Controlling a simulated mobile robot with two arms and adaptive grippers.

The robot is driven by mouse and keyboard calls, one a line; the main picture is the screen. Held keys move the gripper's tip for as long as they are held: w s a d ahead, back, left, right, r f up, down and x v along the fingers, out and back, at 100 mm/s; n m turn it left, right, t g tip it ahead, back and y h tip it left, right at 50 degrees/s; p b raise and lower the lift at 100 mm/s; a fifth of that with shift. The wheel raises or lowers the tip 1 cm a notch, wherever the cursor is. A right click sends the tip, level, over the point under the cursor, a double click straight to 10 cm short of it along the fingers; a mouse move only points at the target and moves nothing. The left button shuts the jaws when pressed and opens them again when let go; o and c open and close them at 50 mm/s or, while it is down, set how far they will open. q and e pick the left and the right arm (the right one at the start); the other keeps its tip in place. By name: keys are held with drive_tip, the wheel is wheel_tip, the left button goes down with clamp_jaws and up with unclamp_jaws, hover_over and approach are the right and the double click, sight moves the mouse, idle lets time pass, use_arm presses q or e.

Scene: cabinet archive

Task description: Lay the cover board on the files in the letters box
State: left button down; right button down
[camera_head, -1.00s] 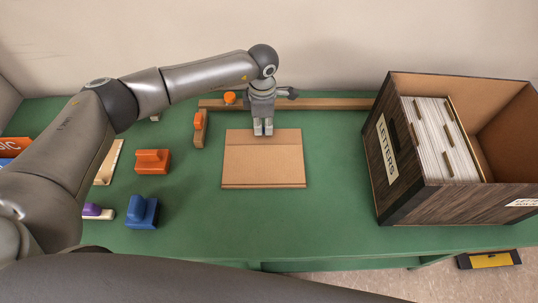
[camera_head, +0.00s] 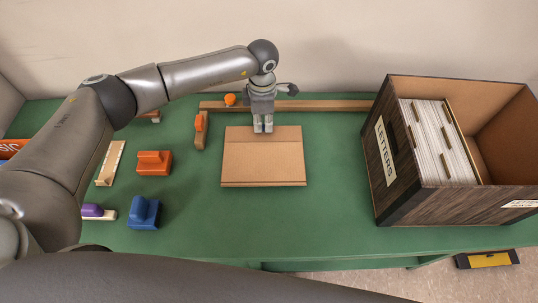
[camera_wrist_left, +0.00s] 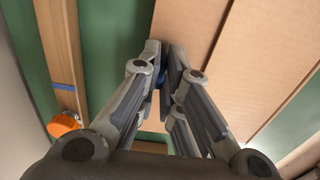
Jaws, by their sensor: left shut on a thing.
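The cover board (camera_head: 263,165) is a flat tan cardboard panel at the middle of the green table in the head view, left of the letters box. My left gripper (camera_head: 263,128) points down at the board's far edge and is shut on it. In the left wrist view, the fingers (camera_wrist_left: 163,75) are close together at the board (camera_wrist_left: 255,65), with a small blue bit between them. The letters box (camera_head: 400,195), dark wood-grained and open-topped, stands at the right with a LETTERS label. White files (camera_head: 437,145) with brown dividers stand upright inside. My right gripper is not in view.
A wooden rail (camera_head: 335,105) runs along the back. At the left are an orange block (camera_head: 154,163), a blue block (camera_head: 143,212), a purple-topped item (camera_head: 97,211) and an orange-topped wooden piece (camera_head: 200,130). Green table is clear between board and box.

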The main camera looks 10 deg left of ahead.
use_arm(q)
drive_tip(key=shift+r+p, duration=0.7)
drive_tip(key=shift+r, duration=0.8)
